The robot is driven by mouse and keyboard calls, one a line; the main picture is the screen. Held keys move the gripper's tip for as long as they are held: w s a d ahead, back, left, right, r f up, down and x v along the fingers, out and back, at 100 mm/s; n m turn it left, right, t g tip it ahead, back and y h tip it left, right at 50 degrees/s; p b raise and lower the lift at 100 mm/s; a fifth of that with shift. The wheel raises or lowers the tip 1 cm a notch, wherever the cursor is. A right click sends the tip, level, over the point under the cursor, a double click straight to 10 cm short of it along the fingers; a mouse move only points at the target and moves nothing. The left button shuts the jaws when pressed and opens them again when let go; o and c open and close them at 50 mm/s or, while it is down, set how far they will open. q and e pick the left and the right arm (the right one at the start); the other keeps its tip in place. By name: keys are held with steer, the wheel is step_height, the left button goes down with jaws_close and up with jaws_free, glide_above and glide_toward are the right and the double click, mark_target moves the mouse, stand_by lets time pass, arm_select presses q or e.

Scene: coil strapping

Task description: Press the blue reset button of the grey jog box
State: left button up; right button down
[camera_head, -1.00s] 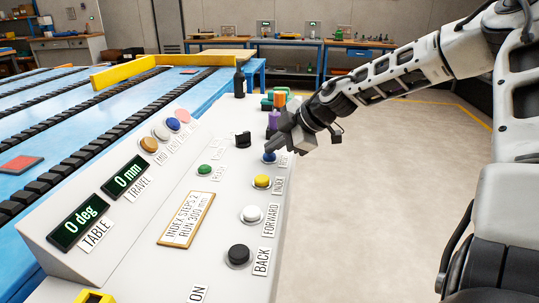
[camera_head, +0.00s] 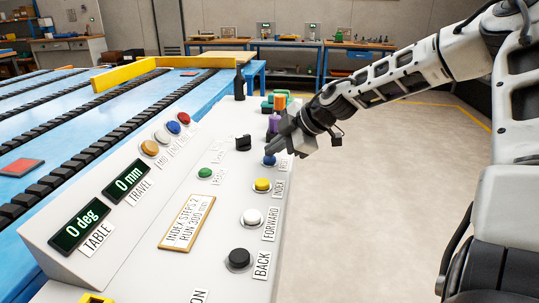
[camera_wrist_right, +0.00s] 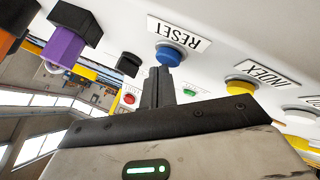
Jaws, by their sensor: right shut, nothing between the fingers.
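The grey jog box (camera_head: 130,245) has a sloped panel with a row of buttons along its right side. The blue reset button (camera_head: 269,160) sits at the far end of that row, beyond the yellow index button (camera_head: 262,185). My right gripper (camera_head: 272,151) is shut and empty, with its fingertips just above the blue button. In the right wrist view the blue button (camera_wrist_right: 168,56) and its RESET label (camera_wrist_right: 178,32) show just past the closed fingertips (camera_wrist_right: 159,72). I cannot tell whether they touch. My left gripper is not in view.
White (camera_head: 252,217) and black (camera_head: 239,259) buttons stand nearer on the panel. A green button (camera_head: 204,173) and black switch (camera_head: 243,142) are to the left. A purple part (camera_head: 274,122) stands close beyond the gripper. Open floor (camera_head: 390,190) lies to the right.

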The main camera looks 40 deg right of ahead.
mark_target(275, 159)
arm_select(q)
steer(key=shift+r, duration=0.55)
arm_select(e)
steer(key=shift+r, duration=0.5)
arm_select(q)
steer(key=shift+p, duration=0.3)
arm_select(e)
steer(key=shift+r, duration=0.1)
step_height(275, 159, up, 5)
steer(key=p, duration=0.4)
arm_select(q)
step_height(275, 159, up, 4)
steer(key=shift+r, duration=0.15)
